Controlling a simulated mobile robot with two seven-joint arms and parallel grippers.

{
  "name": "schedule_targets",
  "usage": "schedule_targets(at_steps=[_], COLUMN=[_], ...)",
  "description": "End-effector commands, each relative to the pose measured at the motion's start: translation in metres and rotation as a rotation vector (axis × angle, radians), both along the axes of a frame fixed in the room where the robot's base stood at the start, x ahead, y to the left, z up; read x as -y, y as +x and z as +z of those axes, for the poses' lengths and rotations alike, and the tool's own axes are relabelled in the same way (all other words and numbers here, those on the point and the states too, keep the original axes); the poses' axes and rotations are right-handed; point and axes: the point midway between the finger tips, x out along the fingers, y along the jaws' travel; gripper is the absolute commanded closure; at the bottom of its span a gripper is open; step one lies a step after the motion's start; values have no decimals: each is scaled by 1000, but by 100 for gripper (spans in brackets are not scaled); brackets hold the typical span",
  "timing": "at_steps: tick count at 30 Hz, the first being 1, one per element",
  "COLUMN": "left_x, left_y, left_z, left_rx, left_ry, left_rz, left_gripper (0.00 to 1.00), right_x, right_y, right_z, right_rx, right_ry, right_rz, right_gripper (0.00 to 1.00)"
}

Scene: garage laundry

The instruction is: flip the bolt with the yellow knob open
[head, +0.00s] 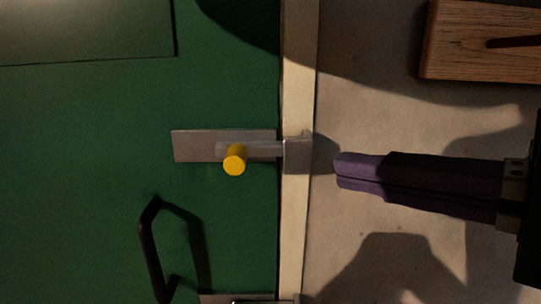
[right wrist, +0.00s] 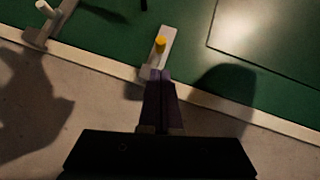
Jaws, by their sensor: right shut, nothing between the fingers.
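The bolt (head: 262,149) lies across the edge of a green door (head: 90,110), its rod running from a grey plate (head: 190,146) on the door into a keeper (head: 297,152) on the pale frame. Its yellow knob (head: 234,160) sticks out toward me at the rod's left end. My right gripper (head: 338,170) is shut and empty, a little right of the keeper in the head view. In the right wrist view the yellow knob (right wrist: 160,43) shows beyond the fingertips (right wrist: 160,72). My left gripper is not in view.
A dark handle (head: 152,250) stands out from the door below the bolt. Another bolt with a pale knob (right wrist: 44,7) shows at the upper left of the right wrist view. A wooden block (head: 480,40) is on the wall at upper right.

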Motion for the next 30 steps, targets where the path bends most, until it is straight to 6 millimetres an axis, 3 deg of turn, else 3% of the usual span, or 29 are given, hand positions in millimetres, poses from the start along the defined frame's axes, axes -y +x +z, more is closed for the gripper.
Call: schedule_targets(at_steps=[15, 30], left_x=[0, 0], left_y=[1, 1], left_z=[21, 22], left_rx=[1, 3], left_ry=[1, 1], left_rz=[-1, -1], left_gripper=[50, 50], right_x=[-57, -65], right_y=[58, 67], right_z=[-14, -18], right_rx=[0, -1], right_ry=[0, -2], right_rz=[0, 0], right_gripper=[100, 100])
